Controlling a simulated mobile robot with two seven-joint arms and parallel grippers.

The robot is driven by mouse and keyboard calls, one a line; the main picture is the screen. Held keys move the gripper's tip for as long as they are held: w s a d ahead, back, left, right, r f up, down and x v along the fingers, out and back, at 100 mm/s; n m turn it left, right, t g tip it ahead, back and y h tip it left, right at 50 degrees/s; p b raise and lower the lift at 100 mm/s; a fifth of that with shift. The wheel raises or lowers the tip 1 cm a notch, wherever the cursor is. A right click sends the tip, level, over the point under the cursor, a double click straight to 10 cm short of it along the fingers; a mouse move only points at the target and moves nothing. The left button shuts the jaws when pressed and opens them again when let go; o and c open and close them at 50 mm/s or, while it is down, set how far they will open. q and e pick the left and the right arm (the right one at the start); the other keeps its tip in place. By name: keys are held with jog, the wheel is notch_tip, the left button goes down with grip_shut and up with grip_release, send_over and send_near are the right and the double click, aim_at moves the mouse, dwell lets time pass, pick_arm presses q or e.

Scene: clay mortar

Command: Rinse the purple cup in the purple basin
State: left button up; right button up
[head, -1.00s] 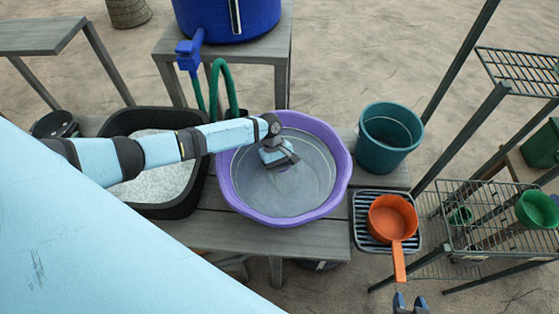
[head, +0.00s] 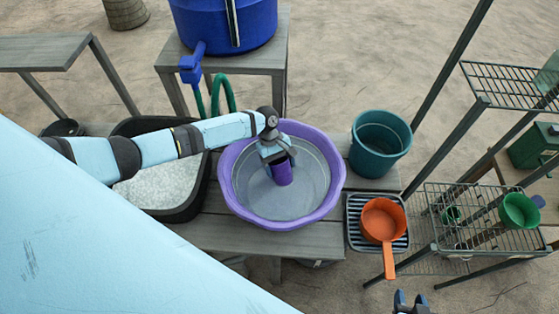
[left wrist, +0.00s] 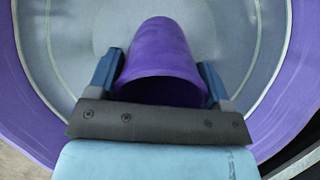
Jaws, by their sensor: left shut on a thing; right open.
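The purple cup (head: 282,173) is held by my left gripper (head: 278,161) over the inside of the purple basin (head: 228,190). In the left wrist view the cup (left wrist: 163,50) is tilted, its mouth toward my gripper, with one finger (left wrist: 158,82) on each side. The basin's grey inside (left wrist: 235,30) lies behind it and its purple wall shows around. I cannot tell whether the cup touches the water or the basin floor. My right gripper (head: 411,303) shows only in part at the bottom edge, open, away from the basin.
A black tub (head: 195,205) of white grains stands left of the basin. A teal bucket (head: 380,150) and an orange dipper (head: 380,222) on a dark rack are to its right. A blue tank (head: 222,20) stands behind. Wire shelves (head: 485,235) with green bowls fill the right side.

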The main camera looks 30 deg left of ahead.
pick_arm(q)
jog(key=shift+r, duration=1.75)
notch_tip(320, 180, up, 9)
jog(key=shift+f, duration=0.15)
